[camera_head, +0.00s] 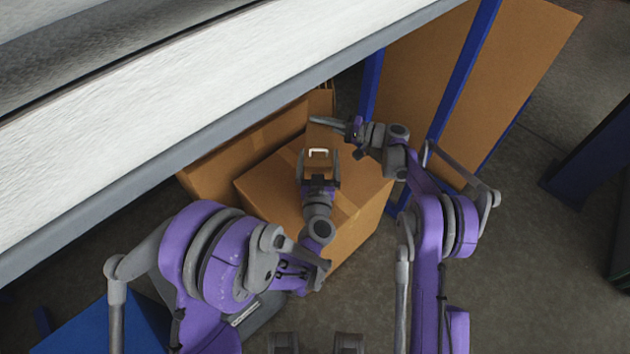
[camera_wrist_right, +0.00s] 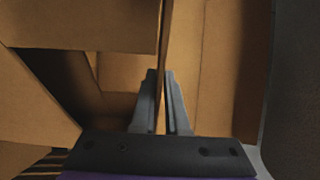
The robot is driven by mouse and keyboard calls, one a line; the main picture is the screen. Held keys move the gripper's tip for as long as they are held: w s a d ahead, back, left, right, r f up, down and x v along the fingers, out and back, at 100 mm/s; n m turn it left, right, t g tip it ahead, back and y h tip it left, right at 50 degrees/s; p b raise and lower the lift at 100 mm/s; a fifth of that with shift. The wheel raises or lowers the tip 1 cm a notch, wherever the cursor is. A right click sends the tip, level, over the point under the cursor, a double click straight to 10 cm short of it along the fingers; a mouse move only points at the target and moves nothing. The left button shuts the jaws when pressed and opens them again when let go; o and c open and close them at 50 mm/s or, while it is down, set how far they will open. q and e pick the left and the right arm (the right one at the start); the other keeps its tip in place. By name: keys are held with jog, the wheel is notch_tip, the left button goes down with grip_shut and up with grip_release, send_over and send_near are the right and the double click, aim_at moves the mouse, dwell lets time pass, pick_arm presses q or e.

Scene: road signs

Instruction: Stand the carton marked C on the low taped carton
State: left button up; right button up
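A small brown carton (camera_head: 318,171) with a pale, bracket-shaped mark like a C on its side sits between the fingers of my left gripper (camera_head: 318,178) in the head view. The gripper looks shut on it. Below it is the low taped carton (camera_head: 262,186), with a tape strip across its top. I cannot tell whether the two cartons touch. My right gripper (camera_head: 328,123) is beyond, over the far edge of the taped carton. In the right wrist view its fingers (camera_wrist_right: 160,78) close on a thin upright cardboard flap (camera_wrist_right: 164,45).
A white-topped shelf with a grey edge (camera_head: 290,66) overhangs from the upper left. Another brown carton (camera_head: 215,172) lies beneath it. Tall brown panels (camera_head: 420,75) with blue posts (camera_head: 466,70) stand at the upper right. Open floor (camera_head: 540,255) lies at the right.

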pick_arm(q)
jog(key=shift+r, duration=0.15)
pick_arm(e)
jog(key=shift+o, duration=1.3)
jog(key=shift+r, duration=0.1)
pick_arm(q)
jog(key=s, duration=0.7)
jog(key=shift+s, duration=0.2)
pick_arm(e)
jog(key=shift+d, duration=0.15)
jog(key=v, duration=1.1)
jog(key=shift+s+d, duration=0.15)
jog(key=shift+d, duration=0.2)
